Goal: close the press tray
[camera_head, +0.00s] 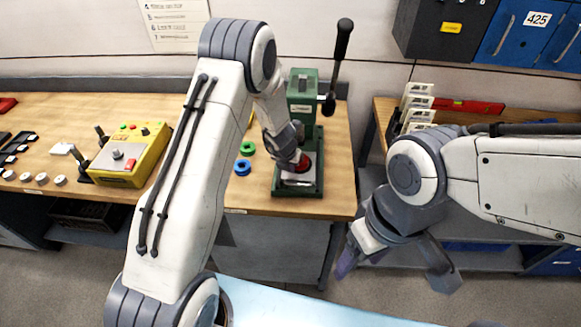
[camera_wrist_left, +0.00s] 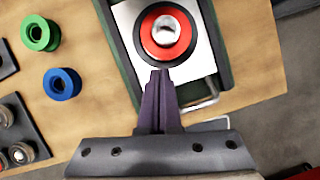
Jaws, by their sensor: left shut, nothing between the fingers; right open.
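The green press (camera_head: 302,84) stands on the wooden bench, with its black lever raised up and to the right. Its pale tray plate (camera_wrist_left: 203,62) lies between dark green rails and carries a red ring piece (camera_wrist_left: 166,32) with a shiny metal centre. A wire handle (camera_wrist_left: 207,101) shows at the tray's near end. My left gripper (camera_wrist_left: 160,74) is shut and empty, its fingertips over the plate at the near edge of the red piece; whether they touch is unclear. In the head view my left wrist partly hides the tray. My right gripper (camera_head: 395,268) is open and empty, away from the bench.
A green spool (camera_head: 248,148) and a blue spool (camera_head: 242,167) lie left of the press. A yellow control box (camera_head: 130,153) stands further left. A shelf with white parts (camera_head: 417,103) and a red level (camera_head: 468,106) is at the right, past a gap.

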